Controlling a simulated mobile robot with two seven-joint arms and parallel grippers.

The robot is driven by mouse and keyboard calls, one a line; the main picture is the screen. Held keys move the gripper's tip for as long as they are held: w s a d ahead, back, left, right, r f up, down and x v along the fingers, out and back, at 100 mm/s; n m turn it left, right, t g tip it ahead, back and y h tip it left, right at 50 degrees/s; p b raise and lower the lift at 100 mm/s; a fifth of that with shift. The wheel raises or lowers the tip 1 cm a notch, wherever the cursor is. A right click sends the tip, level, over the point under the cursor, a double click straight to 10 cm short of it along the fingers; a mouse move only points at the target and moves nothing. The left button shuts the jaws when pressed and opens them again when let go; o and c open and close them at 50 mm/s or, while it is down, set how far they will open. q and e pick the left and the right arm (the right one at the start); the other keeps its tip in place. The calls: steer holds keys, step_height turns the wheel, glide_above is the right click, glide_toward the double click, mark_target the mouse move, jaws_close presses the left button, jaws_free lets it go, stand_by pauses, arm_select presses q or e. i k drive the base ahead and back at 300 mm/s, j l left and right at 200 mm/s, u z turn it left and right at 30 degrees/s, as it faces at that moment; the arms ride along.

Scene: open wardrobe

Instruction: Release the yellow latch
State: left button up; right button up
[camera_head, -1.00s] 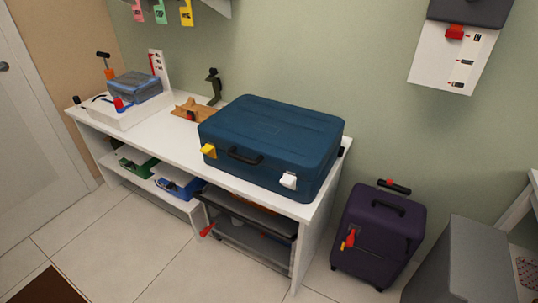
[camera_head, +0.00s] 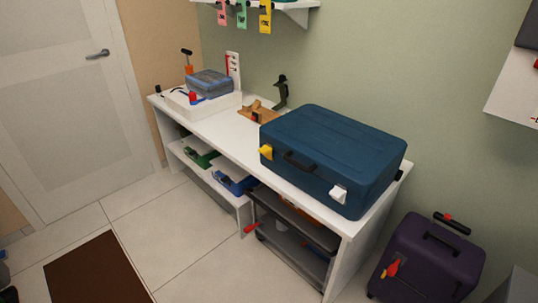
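A blue hard-shell case (camera_head: 335,150) lies shut on the right part of the white bench (camera_head: 205,128). The yellow latch (camera_head: 266,152) is on the left end of the case's front face. A dark handle (camera_head: 299,161) is right of it, and a white latch (camera_head: 338,194) is at the right end of the same face. I cannot tell from here whether the latches are fastened. Neither of my grippers can be made out in this view.
A purple suitcase (camera_head: 428,258) stands on the floor right of the bench. Green (camera_head: 200,155) and blue (camera_head: 232,180) bins sit on the lower shelf, beside a dark cart (camera_head: 290,245). A brown mat (camera_head: 98,270) lies on the open floor at left. A white door (camera_head: 75,100) is behind.

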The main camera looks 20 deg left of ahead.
mark_target(267, 150)
steer(key=i+j, duration=0.15)
steer(key=j, duration=0.25)
steer(key=i+j, duration=0.1)
steer(key=j, duration=0.3)
steer(key=i+j, duration=0.15)
steer(key=j, duration=0.25)
steer(key=i+j, duration=0.15)
steer(key=j, duration=0.25)
steer(key=i+j, duration=0.1)
steer(key=j, duration=0.3)
steer(key=i+j, duration=0.15)
steer(key=j, duration=0.25)
